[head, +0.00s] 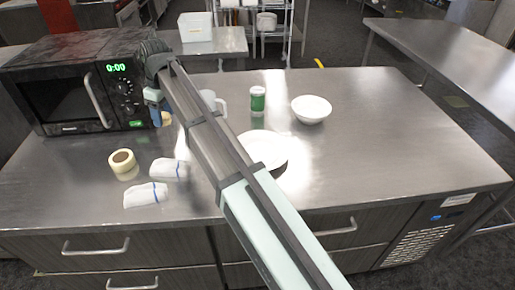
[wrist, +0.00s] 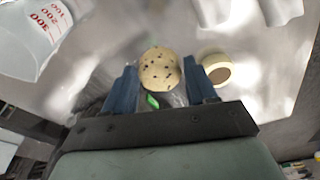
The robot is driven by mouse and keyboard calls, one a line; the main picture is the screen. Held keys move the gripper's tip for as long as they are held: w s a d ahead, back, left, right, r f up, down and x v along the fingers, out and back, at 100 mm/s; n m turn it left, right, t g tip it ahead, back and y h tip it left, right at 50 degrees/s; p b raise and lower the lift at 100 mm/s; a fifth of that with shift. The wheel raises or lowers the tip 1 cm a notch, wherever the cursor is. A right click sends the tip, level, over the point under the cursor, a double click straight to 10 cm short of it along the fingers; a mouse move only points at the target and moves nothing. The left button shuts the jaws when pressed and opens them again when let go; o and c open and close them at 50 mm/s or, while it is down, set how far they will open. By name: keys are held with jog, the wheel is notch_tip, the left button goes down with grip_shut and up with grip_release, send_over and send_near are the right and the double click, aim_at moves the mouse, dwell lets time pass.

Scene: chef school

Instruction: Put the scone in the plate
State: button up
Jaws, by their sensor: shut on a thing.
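The scone (wrist: 160,71) is round and pale with dark specks. In the wrist view it sits between the two blue fingers of my gripper (wrist: 163,83), which is shut on it. In the head view my gripper (head: 155,102) is at the microwave's right front corner, and a small tan part of the scone (head: 166,119) shows beside it. The white plate (head: 267,149) lies on the steel counter in the middle, partly hidden behind my arm. The plate is not seen in the wrist view.
A microwave (head: 60,87) stands at left. A tape roll (head: 121,157) and two white cloth bundles (head: 146,195) lie in front. A measuring jug (head: 212,101), a green-labelled shaker (head: 257,101) and a white bowl (head: 311,108) stand behind the plate. The counter's right side is clear.

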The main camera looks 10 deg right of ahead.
jog(key=s+d+m, duration=0.2)
jog(key=d, duration=1.5)
jog(key=m, duration=0.3)
send_over(259, 153)
jog(key=f, duration=0.2)
jog(key=shift+t, duration=0.3)
jog(key=shift+s+d+f, duration=0.1)
jog(key=shift+d+f, duration=0.05)
jog(key=shift+f, duration=2.1)
jog(key=shift+s+d+f, duration=0.1)
jog(key=shift+f, duration=2.1)
jog(key=shift+f, duration=0.1)
jog(key=o, duration=1.1)
jog(key=shift+c, duration=0.2)
notch_tip(259, 153, up, 12)
jog(key=s+d, duration=0.1)
jog(key=shift+s+d, duration=0.15)
